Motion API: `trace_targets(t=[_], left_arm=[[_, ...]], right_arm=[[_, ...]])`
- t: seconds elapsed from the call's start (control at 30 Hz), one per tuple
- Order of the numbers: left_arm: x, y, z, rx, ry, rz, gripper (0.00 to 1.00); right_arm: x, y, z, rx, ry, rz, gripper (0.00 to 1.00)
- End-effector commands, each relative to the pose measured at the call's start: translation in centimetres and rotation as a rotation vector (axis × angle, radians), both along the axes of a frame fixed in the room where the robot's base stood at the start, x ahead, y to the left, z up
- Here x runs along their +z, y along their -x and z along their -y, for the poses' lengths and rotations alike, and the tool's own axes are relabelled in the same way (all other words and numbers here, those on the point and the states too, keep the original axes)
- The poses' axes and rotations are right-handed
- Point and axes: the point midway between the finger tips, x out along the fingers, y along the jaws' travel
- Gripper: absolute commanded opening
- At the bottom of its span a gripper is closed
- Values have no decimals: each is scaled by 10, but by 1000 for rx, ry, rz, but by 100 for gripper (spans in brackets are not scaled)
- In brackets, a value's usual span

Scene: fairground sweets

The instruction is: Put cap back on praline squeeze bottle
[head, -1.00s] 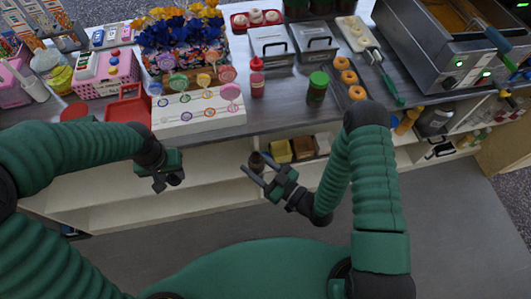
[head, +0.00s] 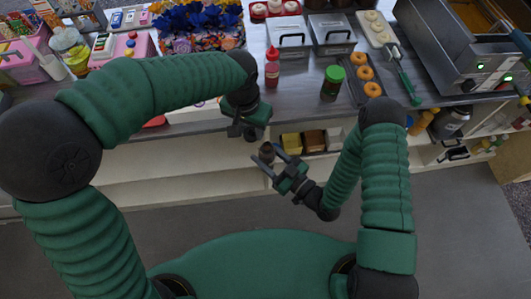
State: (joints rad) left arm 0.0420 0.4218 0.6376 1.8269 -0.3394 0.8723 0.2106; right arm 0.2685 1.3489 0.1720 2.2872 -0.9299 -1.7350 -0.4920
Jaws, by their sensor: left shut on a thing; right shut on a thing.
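The praline squeeze bottle (head: 267,149) shows as a small dark brown shape in front of the counter's edge. My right gripper (head: 268,159) is shut on it and holds it in the air, with one finger on each side. My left gripper (head: 249,136) is just above and left of the bottle in the picture, pointing down, close to it but apparently apart. It is shut on a small dark thing, likely the cap, mostly hidden by the fingers. I cannot make out the bottle's top clearly.
On the counter behind stand a red squeeze bottle (head: 271,68), a green-lidded jar (head: 331,84), a tray of doughnuts (head: 352,73) and metal containers (head: 287,37). A fryer (head: 466,60) stands at right. Open shelves with small boxes (head: 313,141) lie below the counter.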

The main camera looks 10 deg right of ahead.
Motion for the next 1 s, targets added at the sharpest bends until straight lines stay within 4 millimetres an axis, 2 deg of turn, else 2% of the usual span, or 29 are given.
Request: trace_targets(t=[0.03,0.1,0.23,0.67,1.0], left_arm=[[6,3,15,-34,3,0,1],[13,8,29,-70,6,-3,1],[19,12,42,-106,8,-6,1],[18,13,44,-111,7,-8,1],[-14,13,43,-111,6,-10,1]], right_arm=[[0,0,0,0,-1,1,30],[0,0,0,0,-1,1,30],[0,0,-1,0,-1,1,30],[0,0,0,0,-1,1,30],[0,0,0,0,-1,1,30]])
